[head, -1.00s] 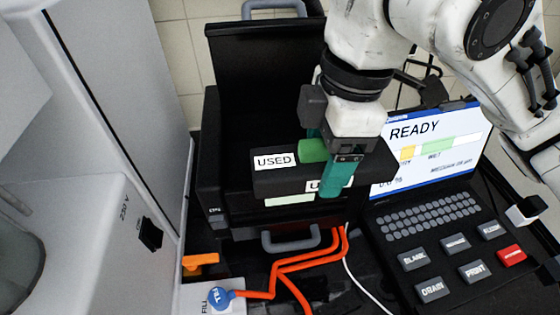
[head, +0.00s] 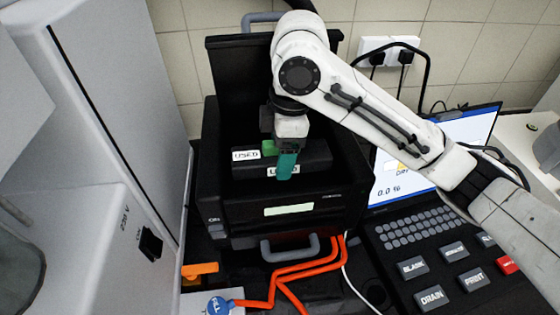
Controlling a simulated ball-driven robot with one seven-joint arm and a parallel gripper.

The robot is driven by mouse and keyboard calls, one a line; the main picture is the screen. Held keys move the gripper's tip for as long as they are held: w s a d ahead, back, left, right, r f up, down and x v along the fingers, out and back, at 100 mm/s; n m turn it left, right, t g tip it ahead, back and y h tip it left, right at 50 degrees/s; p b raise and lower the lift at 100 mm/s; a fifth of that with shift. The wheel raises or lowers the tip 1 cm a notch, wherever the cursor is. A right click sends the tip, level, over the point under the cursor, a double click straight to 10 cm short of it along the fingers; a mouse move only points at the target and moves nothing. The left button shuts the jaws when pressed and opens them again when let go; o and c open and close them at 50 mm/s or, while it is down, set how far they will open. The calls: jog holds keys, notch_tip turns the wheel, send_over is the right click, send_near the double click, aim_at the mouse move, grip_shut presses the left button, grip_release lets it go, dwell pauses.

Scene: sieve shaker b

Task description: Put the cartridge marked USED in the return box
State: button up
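The cartridge (head: 318,158) is a long black block with white labels reading USED on its top and front edge. It is over the open top of a black printer-like machine (head: 230,214); I cannot tell whether it touches the machine. My gripper (head: 279,160) points down at the cartridge's middle, with a teal finger in front and a green part behind. It appears shut on the cartridge, though the gap between the fingers is hidden. I cannot make out a return box in this view.
The machine's black lid (head: 240,75) stands open behind. A laptop-like console (head: 418,225) with labelled keys is at right, partly behind my arm. Orange tubing (head: 290,273) and a grey handle (head: 290,247) are in front. A tall grey-white cabinet (head: 75,190) stands close at left.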

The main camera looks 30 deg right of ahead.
jog(key=f, duration=0.1)
jog(key=f+p, duration=0.1)
jog(key=shift+w+f, duration=0.3)
jog(key=shift+f, duration=0.45)
jog(key=shift+f, duration=0.2)
jog(key=o, duration=1.4)
jog(key=shift+b, duration=0.3)
